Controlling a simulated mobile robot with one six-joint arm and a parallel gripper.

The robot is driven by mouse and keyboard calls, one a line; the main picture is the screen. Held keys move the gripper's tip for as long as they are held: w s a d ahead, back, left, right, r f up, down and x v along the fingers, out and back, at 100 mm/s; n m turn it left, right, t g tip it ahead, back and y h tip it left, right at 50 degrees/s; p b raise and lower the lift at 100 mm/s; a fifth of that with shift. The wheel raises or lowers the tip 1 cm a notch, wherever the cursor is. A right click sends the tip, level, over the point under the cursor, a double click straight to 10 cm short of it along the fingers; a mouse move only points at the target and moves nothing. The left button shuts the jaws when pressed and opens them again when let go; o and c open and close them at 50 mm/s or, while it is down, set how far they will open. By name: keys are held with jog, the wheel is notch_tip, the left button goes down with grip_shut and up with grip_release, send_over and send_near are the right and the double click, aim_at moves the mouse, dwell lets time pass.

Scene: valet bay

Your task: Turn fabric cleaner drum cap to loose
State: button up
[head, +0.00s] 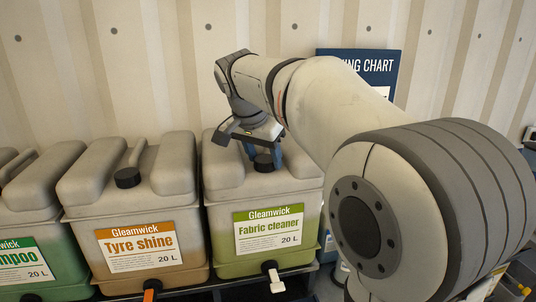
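The fabric cleaner drum (225,180) is a beige and green 20 L container with a green Gleamwick label. Its black cap (264,163) sits on top, partly hidden by my gripper. My gripper (262,152) points down over the cap, with its blue-grey fingers at or very near it. My wrist covers part of the view, and I cannot tell whether the fingers touch the cap or how far apart they are. The cap's turn position cannot be read from here. A white tap (272,277) is on the drum's lower front.
The tyre shine drum (85,190), with its black cap (127,177), stands close on the left. A green-labelled drum (40,205) is further left. A ribbed wall (130,60) and a blue chart board (365,63) are behind. My arm hides much of the right side.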

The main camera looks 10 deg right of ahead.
jog(key=c, duration=0.6)
jog(key=shift+d, duration=0.1)
jog(key=shift+f, duration=0.1)
